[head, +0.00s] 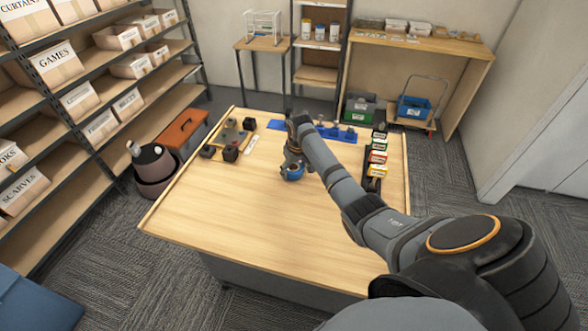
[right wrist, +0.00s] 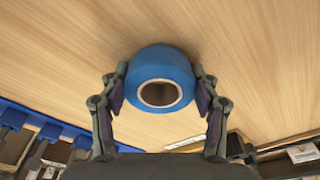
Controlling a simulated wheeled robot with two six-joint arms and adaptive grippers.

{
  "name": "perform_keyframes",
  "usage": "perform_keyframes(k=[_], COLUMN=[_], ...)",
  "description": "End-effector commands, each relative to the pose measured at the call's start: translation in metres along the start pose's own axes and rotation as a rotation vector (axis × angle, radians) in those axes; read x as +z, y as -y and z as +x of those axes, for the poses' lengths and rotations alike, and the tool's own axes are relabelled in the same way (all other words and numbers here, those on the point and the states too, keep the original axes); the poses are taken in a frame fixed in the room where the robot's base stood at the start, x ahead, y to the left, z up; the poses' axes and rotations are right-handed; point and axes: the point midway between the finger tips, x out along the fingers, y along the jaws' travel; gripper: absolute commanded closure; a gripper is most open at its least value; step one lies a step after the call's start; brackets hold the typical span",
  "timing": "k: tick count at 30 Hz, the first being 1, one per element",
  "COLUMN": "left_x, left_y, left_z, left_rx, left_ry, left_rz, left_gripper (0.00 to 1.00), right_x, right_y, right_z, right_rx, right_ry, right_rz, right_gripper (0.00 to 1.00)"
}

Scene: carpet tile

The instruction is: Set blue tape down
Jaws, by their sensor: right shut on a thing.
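The blue tape (right wrist: 160,65) is a blue roll with a pale core around a dark hole. My right gripper (right wrist: 161,88) is shut on it, with one finger on each side of the roll. In the head view the blue tape (head: 293,172) shows at the end of my right arm, over the middle of the wooden table (head: 230,225). My right gripper (head: 293,158) is partly hidden there by the arm. I cannot tell whether the tape touches the tabletop. My left gripper is not in view.
Blue trays (head: 340,134) lie along the table's back. Several small boxes (head: 376,157) line its right side. Dark blocks (head: 230,154) and a board (head: 232,136) are at the back left. The front of the table is clear.

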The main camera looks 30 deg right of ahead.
Motion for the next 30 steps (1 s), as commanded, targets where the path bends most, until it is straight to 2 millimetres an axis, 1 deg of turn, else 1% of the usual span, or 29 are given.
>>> perform_keyframes(k=[6,7,11,20,23,26,30], left_x=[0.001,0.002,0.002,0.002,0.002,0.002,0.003], left_y=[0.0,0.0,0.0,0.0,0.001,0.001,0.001], left_z=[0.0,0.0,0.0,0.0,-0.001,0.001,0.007], left_rx=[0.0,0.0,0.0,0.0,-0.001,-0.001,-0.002], left_ry=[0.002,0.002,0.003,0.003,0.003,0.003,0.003], left_rz=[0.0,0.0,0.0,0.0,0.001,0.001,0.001], left_gripper=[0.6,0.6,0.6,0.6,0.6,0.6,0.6], right_x=[0.001,0.001,0.001,0.001,-0.001,-0.002,-0.003], right_y=[0.0,0.0,0.0,0.0,0.0,-0.001,-0.001], right_z=[0.004,0.004,0.004,0.004,-0.003,-0.017,-0.052], right_rx=[0.0,0.0,0.0,0.0,0.0,0.002,0.002], right_ry=[0.001,0.002,0.002,0.001,-0.001,-0.004,-0.006], right_rz=[0.0,0.0,0.0,0.0,-0.001,-0.001,-0.001], right_gripper=[0.7,0.34,0.16,0.15,0.15,0.15,0.15])
